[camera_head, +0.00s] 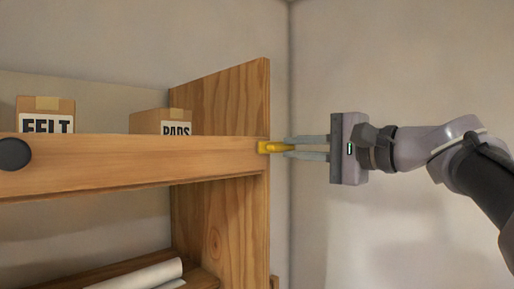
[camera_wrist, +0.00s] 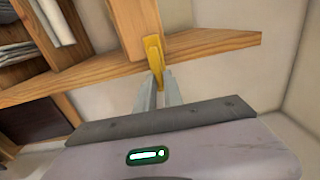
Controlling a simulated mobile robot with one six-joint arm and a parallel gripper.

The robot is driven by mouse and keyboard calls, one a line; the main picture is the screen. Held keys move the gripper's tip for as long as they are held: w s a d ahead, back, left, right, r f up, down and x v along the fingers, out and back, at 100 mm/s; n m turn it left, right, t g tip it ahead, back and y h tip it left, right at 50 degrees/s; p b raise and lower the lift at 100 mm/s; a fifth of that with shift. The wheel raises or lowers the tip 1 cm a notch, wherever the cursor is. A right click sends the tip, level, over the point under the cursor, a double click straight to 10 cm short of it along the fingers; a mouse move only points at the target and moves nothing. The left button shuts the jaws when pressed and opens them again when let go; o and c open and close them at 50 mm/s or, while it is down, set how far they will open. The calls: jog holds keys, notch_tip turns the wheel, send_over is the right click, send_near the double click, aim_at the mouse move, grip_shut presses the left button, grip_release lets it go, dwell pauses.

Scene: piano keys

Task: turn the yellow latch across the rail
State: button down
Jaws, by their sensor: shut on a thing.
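The yellow latch (camera_head: 272,147) sits at the right end of the wooden rail (camera_head: 130,162), by the upright side panel. In the head view it points out to the right, away from the rail. My gripper (camera_head: 290,147) comes in from the right, with its fingertips at the latch's outer end, shut on it. In the wrist view the latch (camera_wrist: 154,55) stands against the wood and its near end is between my fingertips (camera_wrist: 159,85). The fingertips hide part of that end.
A FELT box (camera_head: 45,115) and a PADS box (camera_head: 162,122) stand behind the rail. A dark round knob (camera_head: 14,154) is on the rail's left. The wooden side panel (camera_head: 222,215) rises beside the latch. A white roll (camera_head: 140,275) lies below.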

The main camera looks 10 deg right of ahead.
jog(key=c, duration=1.5)
grip_release()
jog(key=shift+o, duration=0.2)
jog(key=b+v, duration=0.4)
jog(key=v, duration=1.3)
jog(key=shift+s, duration=0.15)
jog(key=shift+d, duration=0.1)
